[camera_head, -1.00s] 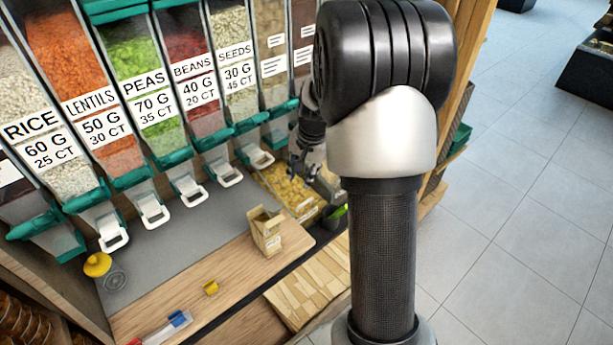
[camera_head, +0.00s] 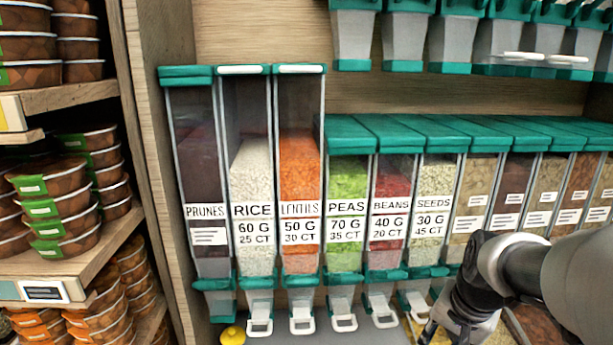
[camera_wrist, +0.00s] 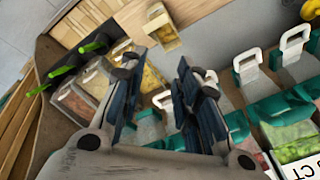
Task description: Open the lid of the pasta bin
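Low bins with clear lids stand on the counter in the wrist view. One with yellow, pasta-like contents (camera_wrist: 152,82) shows just beyond my left finger, partly hidden by it. No pasta label is readable, so I cannot be sure which is the pasta bin. My gripper (camera_wrist: 155,75) has its two fingers spread apart with nothing between them. It points down toward the counter, and I see no contact with a lid. In the head view my gripper (camera_head: 448,328) is at the lower right, in front of the dispensers, cut off by the bottom edge.
Dispensers with white handles line the wall, including rice (camera_head: 250,180), lentils (camera_head: 299,170) and peas (camera_head: 346,190). An open paper bag (camera_wrist: 162,30) stands near the bins. Green handles (camera_wrist: 97,44) stick up beside them. Packed shelves (camera_head: 60,270) are at left.

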